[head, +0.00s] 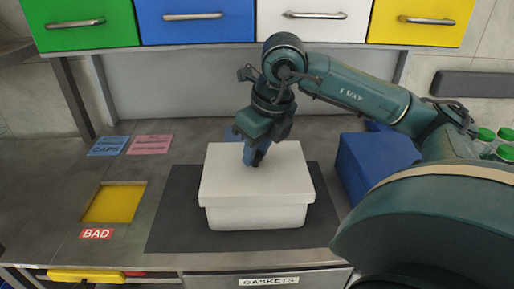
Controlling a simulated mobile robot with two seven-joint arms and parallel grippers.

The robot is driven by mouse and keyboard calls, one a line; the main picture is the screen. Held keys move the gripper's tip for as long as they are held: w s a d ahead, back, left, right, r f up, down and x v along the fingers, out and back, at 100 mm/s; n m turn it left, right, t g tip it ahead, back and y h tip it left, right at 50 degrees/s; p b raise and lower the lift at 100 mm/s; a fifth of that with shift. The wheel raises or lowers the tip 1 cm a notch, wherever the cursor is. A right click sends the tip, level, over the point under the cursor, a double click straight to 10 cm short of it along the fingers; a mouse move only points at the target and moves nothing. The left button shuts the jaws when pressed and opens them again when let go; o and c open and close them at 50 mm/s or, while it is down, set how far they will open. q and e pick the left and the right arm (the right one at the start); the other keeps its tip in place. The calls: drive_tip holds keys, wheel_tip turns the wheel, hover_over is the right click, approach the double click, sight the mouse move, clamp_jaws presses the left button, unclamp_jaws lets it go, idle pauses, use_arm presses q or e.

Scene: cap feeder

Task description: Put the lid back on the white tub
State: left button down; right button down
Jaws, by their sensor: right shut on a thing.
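The white tub (257,218) stands upright on the dark mat. Its white lid (225,180) lies over the tub's top and covers the opening. The lid's front edge overhangs the tub's front wall; I cannot tell whether it is fully seated. My right gripper (254,160) points down at the middle of the lid and is shut on it. The gripped part is hidden by the fingers. My left gripper is not in view.
The dark mat (176,225) has bare room left of the tub. A blue bin (372,165) stands to the right, with green-capped bottles (485,135) beyond it. A yellow-bottomed recess (115,203) by a BAD label is at left. Coloured drawers (195,30) hang above.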

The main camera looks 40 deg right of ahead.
drive_tip(key=shift+f, duration=0.15)
drive_tip(key=c, duration=0.6)
unclamp_jaws()
drive_tip(key=shift+o, duration=0.2)
drive_tip(key=shift+r+p, duration=2.85)
drive_tip(key=shift+r, duration=0.75)
drive_tip(key=shift+c, duration=0.5)
clamp_jaws()
